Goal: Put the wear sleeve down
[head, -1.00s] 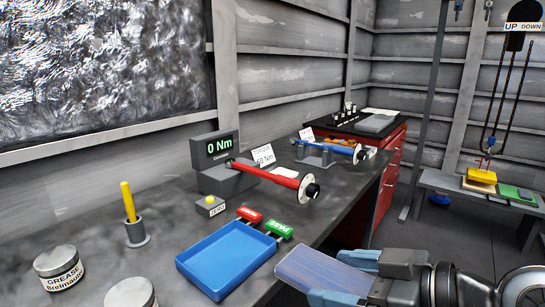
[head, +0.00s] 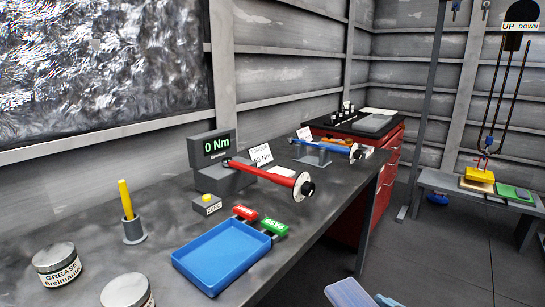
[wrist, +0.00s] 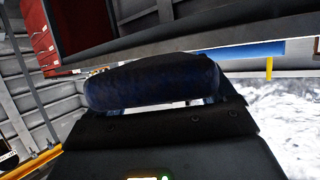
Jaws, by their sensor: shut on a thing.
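My gripper (wrist: 155,115) is shut on a dark blue, rounded piece, which I take to be the wear sleeve (wrist: 150,82), in the wrist view. The piece lies across the jaws and hides most of the fingers. In the head view, only a pale blue end of what looks like the held sleeve (head: 350,293) shows at the bottom edge, right of the bench and over the floor side. A small bluish gripper part shows just right of it. The rest of my gripper is out of that view.
A blue tray (head: 222,262) lies on the bench, with red and green tags behind it. A tester with a red wrench (head: 262,173) stands beyond. Grease tins (head: 57,264) and a yellow marker in a holder (head: 130,215) are at left. A red cabinet (head: 385,190) stands behind.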

